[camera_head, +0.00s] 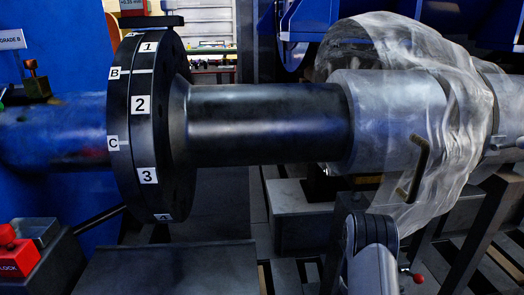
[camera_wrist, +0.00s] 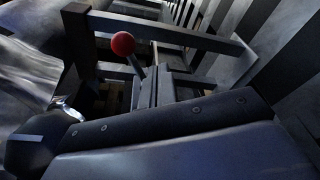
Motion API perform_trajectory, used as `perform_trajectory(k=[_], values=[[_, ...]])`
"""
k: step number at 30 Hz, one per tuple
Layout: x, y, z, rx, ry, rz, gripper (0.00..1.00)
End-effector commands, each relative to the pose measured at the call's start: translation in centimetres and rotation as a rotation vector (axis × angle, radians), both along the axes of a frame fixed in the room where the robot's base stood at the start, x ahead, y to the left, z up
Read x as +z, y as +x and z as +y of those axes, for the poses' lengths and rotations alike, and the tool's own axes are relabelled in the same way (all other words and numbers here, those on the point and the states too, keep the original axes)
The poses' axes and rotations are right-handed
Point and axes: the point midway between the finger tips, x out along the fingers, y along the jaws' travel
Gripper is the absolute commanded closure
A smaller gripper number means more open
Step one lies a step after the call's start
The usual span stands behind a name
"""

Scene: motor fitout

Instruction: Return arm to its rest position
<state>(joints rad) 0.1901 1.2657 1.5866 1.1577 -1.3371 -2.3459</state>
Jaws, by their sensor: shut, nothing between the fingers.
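In the head view, a pale grey arm link with a dark rounded joint, which looks like part of my arm, rises at the bottom right of centre. It stands in front of the clear plastic wrap (camera_head: 445,150) and below the shaft (camera_head: 265,122). My gripper's fingers cannot be made out in either view. The wrist view looks past a dark bar with screws and a grey panel, close to the camera, toward a lever with a red ball knob (camera_wrist: 123,44). The knob also shows in the head view (camera_head: 418,278), just right of the arm link.
A black flange (camera_head: 118,160) with number and letter labels stands at left, on the dark shaft. A bent handle (camera_head: 416,170) shows against the wrap. A red lock box (camera_head: 18,262) is at lower left. Dark frame beams (camera_head: 478,232) fill the lower right.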

Motion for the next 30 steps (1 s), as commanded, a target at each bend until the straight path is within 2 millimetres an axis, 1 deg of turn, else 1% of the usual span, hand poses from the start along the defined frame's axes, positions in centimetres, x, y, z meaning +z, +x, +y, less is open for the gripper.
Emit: perform_trajectory(k=[1,16,22,30], values=[[-0.9,0.2,-0.4,-0.003,-0.001,-0.003,1.00],[-4.3,1.9,-4.1,-0.005,-0.005,-0.003,1.00],[-4.7,2.5,-4.0,-0.004,-0.005,-0.003,1.00],[-4.7,2.8,-3.9,-0.004,-0.005,-0.001,1.00]])
